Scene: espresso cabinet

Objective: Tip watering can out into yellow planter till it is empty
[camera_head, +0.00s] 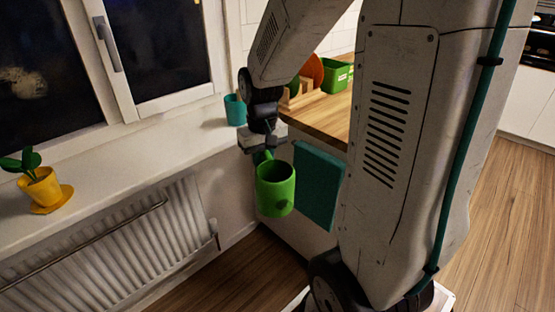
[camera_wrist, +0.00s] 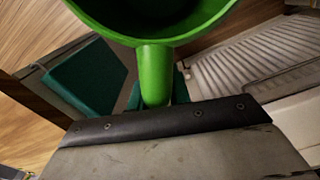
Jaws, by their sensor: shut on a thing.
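The green watering can (camera_head: 276,190) hangs upright from my gripper (camera_head: 262,150), in front of the counter's end and below sill height. My gripper is shut on the can's handle, which shows in the wrist view (camera_wrist: 154,75) running down to the gripper's dark edge. The can's open top faces up, but its contents cannot be made out. The yellow planter (camera_head: 42,187) with a green plant stands on a yellow saucer (camera_head: 52,203) at the left end of the windowsill. The can is well to the right of the planter and apart from it.
A teal cup (camera_head: 235,110) stands on the sill's right part. A radiator (camera_head: 110,235) is under the sill. A teal cloth or panel (camera_head: 318,185) hangs at the end of the wooden counter (camera_head: 325,115). A green box (camera_head: 336,76) stands on the counter. The middle sill is clear.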

